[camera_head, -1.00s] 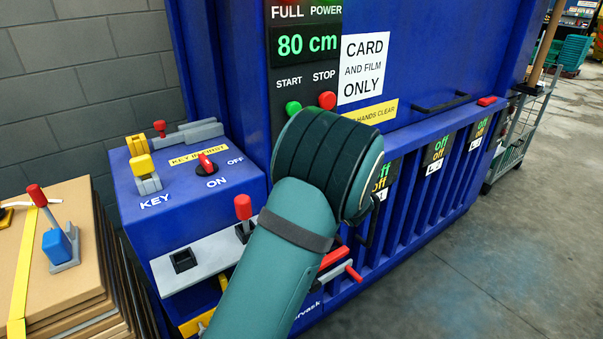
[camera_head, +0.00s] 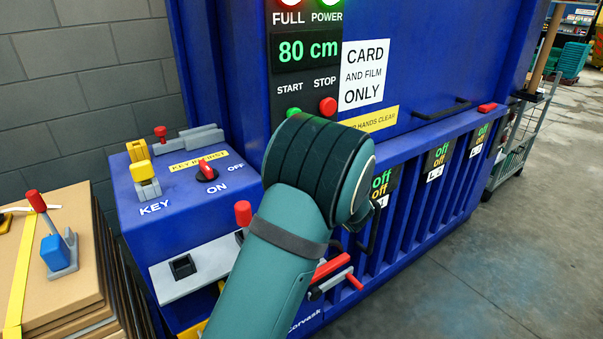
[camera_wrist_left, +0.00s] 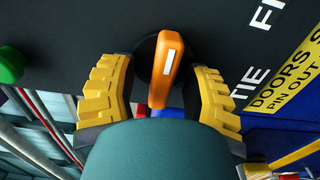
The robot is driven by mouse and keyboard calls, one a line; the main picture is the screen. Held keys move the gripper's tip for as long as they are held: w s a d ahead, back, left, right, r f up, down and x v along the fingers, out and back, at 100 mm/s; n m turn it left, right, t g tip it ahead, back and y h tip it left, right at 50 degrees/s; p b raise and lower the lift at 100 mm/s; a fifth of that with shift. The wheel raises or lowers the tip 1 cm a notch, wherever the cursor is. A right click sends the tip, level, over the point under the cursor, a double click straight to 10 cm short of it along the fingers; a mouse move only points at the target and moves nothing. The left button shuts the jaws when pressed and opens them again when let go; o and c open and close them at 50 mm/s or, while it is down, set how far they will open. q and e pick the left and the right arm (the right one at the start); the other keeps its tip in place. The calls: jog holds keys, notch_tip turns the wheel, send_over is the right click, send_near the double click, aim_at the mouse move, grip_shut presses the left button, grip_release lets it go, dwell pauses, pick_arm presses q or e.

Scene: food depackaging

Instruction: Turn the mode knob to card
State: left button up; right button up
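The mode knob appears to be the orange knob (camera_wrist_left: 167,62) with a white mark on a dark panel in the left wrist view. It points upward, leaning slightly right. My left gripper (camera_wrist_left: 160,70) has its yellow fingers on either side of the knob, with a visible gap to each side. In the head view my arm covers the knob and the left gripper. Part of the lettering, "TIE" and a cut-off "FI", shows right of the knob. A card label cannot be made out beside it. My right gripper is not in view.
A red ON/OFF switch (camera_head: 207,170) and a yellow key part (camera_head: 145,180) are on the blue box. Start (camera_head: 293,113) and stop (camera_head: 327,105) buttons sit above my arm. A cardboard stack (camera_head: 80,245) stands at left. The floor at right is clear.

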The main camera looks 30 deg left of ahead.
pick_arm(q)
jog(key=shift+d, duration=0.1)
jog(key=v, duration=1.2)
jog(key=shift+f, duration=0.15)
jog(key=s+d+f+m+t+h, duration=0.1)
jog(key=d+f+m+h, duration=0.2)
jog(key=f+m+h, duration=0.55)
jog(key=s+d+f+m+t+h, duration=0.1)
jog(key=d+f+m+h, duration=0.25)
jog(key=f+m, duration=0.9)
jog(key=s+d+f+m+g+h, duration=0.3)
jog(key=s+d+f+m+h, duration=0.1)
jog(key=s, duration=0.5)
jog(key=s+d+f+m+g+h, duration=0.4)
jog(key=s+f, duration=0.4)
jog(key=s, duration=0.2)
jog(key=d+m, duration=0.1)
jog(key=d, duration=0.1)
jog(key=shift+d+f, duration=0.25)
jog(key=shift+d, duration=0.05)
